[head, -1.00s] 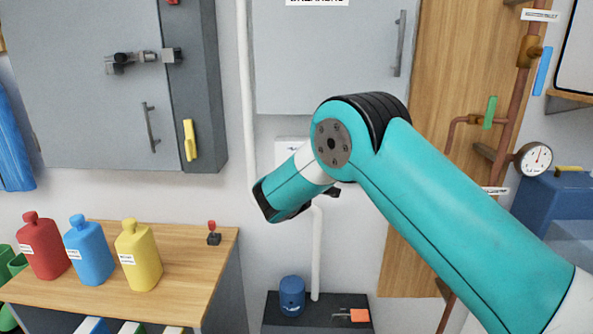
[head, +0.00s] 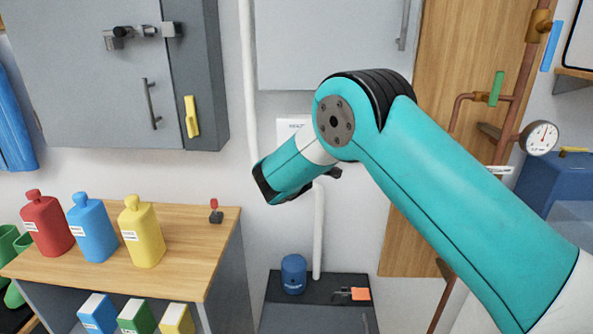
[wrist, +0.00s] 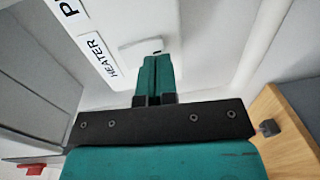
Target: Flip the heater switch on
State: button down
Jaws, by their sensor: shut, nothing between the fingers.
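The label reading HEATER (wrist: 97,55) is on the white wall panel in the wrist view. A small pale plate (wrist: 137,50) sits beside it, just beyond my fingertips. My gripper (wrist: 155,62) is shut and empty, with its teal fingers together. Its tips overlap the plate in the picture; I cannot tell whether they touch it. The switch lever itself is not clearly visible. In the head view, a white plate with a partly readable label (head: 289,128) shows on the wall, partly hidden by my arm. My fingertips cannot be made out clearly there.
A white pipe (head: 318,230) runs down the wall below my arm. A wooden bench (head: 185,255) with red, blue and yellow bottles stands at left. A grey cabinet (head: 75,75) is upper left. Copper pipes with a gauge (head: 541,138) are at right.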

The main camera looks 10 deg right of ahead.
jog(key=f+b+v, duration=0.2)
jog(key=b+v, duration=0.1)
jog(key=v, duration=0.9)
jog(key=shift+s+f+b, duration=0.3)
jog(key=shift+s+b, duration=0.05)
jog(key=shift+b, duration=0.05)
jog(key=s+d+r+m+g+y+p, duration=0.15)
jog(key=s+d+m+g+y, duration=0.25)
jog(key=s+m+g, duration=0.6)
jog(key=s+a+r+n+g+y+p, duration=0.1)
jog(key=s+a+r+g+y, duration=0.1)
jog(key=s, duration=1.1)
jog(key=s+a+r+n+g+y+p, duration=0.1)
jog(key=s+a+r+g+y, duration=0.1)
jog(key=s, duration=1.2)
jog(key=shift+s+a+r+n+g+y, duration=0.15)
jog(key=shift+s+r+n+g+y, duration=0.15)
jog(key=shift+r+g+y, duration=0.55)
jog(key=shift+f+g, duration=0.25)
jog(key=shift+f, duration=0.1)
